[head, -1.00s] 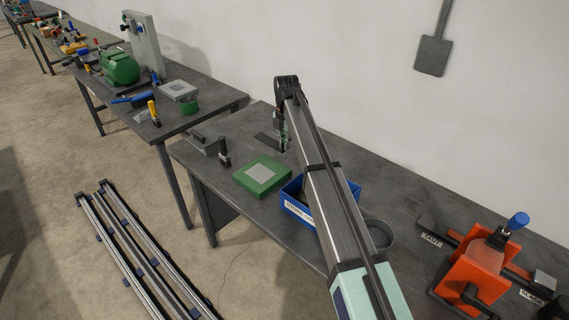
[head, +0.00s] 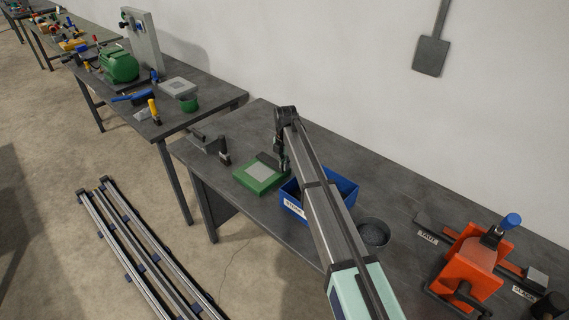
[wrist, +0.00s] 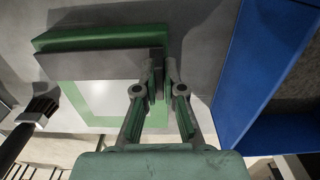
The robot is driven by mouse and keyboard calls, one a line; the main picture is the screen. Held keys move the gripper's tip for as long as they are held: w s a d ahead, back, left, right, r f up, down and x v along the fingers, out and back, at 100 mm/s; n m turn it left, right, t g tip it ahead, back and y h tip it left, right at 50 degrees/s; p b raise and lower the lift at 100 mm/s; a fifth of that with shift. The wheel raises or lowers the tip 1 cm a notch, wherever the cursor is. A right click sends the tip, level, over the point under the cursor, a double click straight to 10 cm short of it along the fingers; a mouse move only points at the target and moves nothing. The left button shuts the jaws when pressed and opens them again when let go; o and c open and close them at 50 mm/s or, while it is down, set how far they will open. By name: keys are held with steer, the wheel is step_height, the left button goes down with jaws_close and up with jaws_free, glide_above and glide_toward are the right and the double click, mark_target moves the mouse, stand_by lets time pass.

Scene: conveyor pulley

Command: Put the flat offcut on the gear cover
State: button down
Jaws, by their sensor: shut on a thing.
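The gear cover is a green square block with a pale square on top (head: 255,181), lying on the near bench. It fills the left of the wrist view (wrist: 100,38). My gripper (head: 284,166) is at the cover's right side, between it and the blue bin. In the wrist view my gripper (wrist: 159,88) is shut on the right end of the flat offcut (wrist: 95,66), a grey strip. The strip reaches left across the cover and hides part of its top. The offcut shows as a dark sliver in the head view (head: 267,158). I cannot tell whether it touches the cover.
A blue bin (head: 346,186) stands just right of my gripper. A dark clamp-like tool (head: 222,152) lies left of the cover. A round grey container (head: 373,234) and an orange fixture (head: 470,262) stand farther right. The bench behind the cover is clear.

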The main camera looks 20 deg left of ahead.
steer(key=shift+f, duration=0.15)
steer(key=c, duration=1.3)
jaws_free()
step_height(320, 180, up, 12)
steer(key=b, duration=0.3)
steer(key=shift+d+r+b, duration=0.1)
steer(key=shift+r+b, duration=0.1)
steer(key=shift+b, duration=0.1)
